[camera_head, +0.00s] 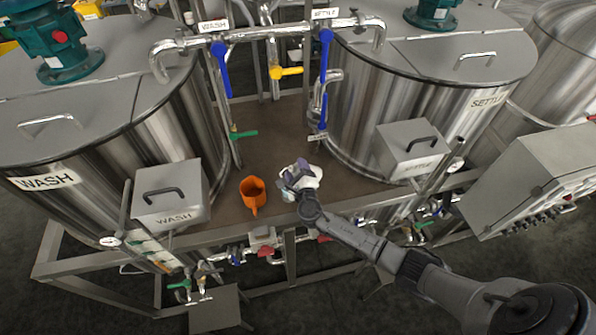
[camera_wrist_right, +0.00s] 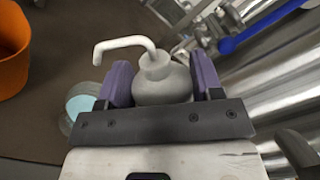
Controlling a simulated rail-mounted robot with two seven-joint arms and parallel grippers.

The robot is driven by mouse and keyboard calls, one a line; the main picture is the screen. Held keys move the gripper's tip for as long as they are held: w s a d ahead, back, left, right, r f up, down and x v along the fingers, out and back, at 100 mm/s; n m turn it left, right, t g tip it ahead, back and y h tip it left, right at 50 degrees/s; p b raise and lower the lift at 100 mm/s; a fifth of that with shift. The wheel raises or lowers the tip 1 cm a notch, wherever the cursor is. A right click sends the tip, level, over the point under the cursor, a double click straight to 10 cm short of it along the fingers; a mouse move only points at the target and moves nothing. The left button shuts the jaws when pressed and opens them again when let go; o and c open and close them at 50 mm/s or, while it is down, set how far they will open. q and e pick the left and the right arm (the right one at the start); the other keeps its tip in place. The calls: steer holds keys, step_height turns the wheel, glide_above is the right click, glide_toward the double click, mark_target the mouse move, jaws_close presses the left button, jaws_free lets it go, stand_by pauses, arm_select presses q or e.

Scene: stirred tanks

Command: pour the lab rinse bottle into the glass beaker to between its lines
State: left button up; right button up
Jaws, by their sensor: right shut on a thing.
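The lab rinse bottle (camera_wrist_right: 162,82) is pale grey-white with a bent white spout that points left in the right wrist view. My right gripper (camera_head: 302,174) is shut on it, with a purple finger on each side of its body. In the head view the bottle (camera_head: 315,173) is partly hidden by the gripper, and I cannot tell its exact tilt. The glass beaker (camera_wrist_right: 72,112) is beside the gripper, left of the bottle in the wrist view, with something pale blue in it. Its lines cannot be read. In the head view the beaker (camera_head: 287,194) is mostly hidden by the gripper. My left gripper is not in view.
The WASH tank (camera_head: 105,130) and SETTLE tank (camera_head: 400,105) flank the deck. Pipes with blue-handled valves (camera_head: 222,70) hang behind. The deck's middle is clear.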

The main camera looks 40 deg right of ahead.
mark_target(292, 168)
steer(key=shift+w+a+r+m+b, duration=0.1)
steer(key=shift+a+r+m+b, duration=0.1)
steer(key=shift+m+b, duration=0.15)
steer(key=shift+w+a+r+m+b, duration=0.1)
steer(key=shift+a+m+b, duration=0.1)
steer(key=shift+m, duration=0.25)
steer(key=shift+a+r+m+b, duration=0.1)
steer(key=shift+r+m+b, duration=0.4)
steer(key=shift+m+b, duration=0.5)
steer(key=shift+w+a+r+m, duration=0.1)
steer(key=shift+r+m, duration=0.25)
steer(key=shift+m, duration=0.25)
steer(key=shift+a+r+m, duration=0.1)
steer(key=shift+r+m, duration=0.2)
steer(key=shift+m, duration=0.3)
steer(key=shift+w+a+r+m+p, duration=0.1)
steer(key=shift+r+m+p, duration=0.25)
steer(key=shift+m, duration=0.25)
steer(key=shift+w+a+r+m+p, duration=0.1)
steer(key=shift+r+m+p, duration=0.1)
steer(key=shift+r+m, duration=0.35)
steer(key=shift+a+r+m+p, duration=0.1)
steer(key=shift+r+m+p, duration=0.2)
steer(key=shift+r+m, duration=0.45)
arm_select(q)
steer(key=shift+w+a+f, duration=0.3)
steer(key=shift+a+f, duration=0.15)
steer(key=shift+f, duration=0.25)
arm_select(e)
steer(key=shift+m, duration=0.3)
